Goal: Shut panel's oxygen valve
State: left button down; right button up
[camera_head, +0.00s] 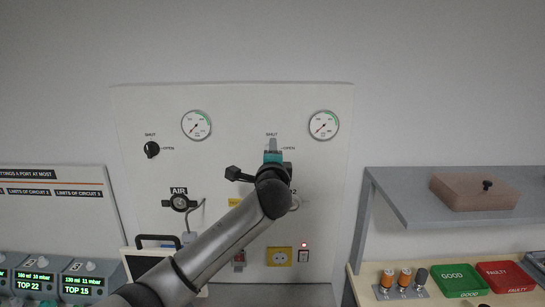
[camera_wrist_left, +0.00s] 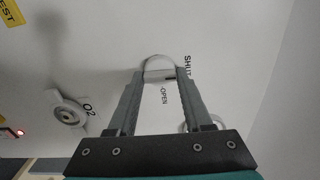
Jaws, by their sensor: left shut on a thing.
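The oxygen valve knob (camera_wrist_left: 157,61) is pale and round, on the white wall panel (camera_head: 145,110). In the left wrist view it sits between my fingertips, with SHUT printed to its right and OPEN below it. My left gripper (camera_head: 272,146) reaches up to the panel's right valve and is shut on this knob; it also shows in the left wrist view (camera_wrist_left: 162,74). In the head view the gripper hides the knob, leaving the SHUT and OPEN labels visible. I cannot tell the knob's exact angle. My right gripper is not in view.
A black air valve knob (camera_head: 152,149) is at left on the panel, with gauges (camera_head: 196,125) (camera_head: 323,125) above. The O2 outlet (camera_wrist_left: 68,114) is below the held valve. A grey shelf (camera_head: 400,190) stands at right, with green (camera_head: 458,279) and red (camera_head: 505,276) trays below.

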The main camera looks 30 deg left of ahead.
pick_arm(q)
jog(key=shift+n, duration=0.3)
dwell(0.4)
jog(key=shift+c, duration=1.6)
grip_release()
jog(key=b+v, duration=0.1)
jog(key=v, duration=1.4)
jog(key=shift+s+b, duration=0.15)
jog(key=shift+b, duration=0.15)
jog(key=shift+f, duration=0.1)
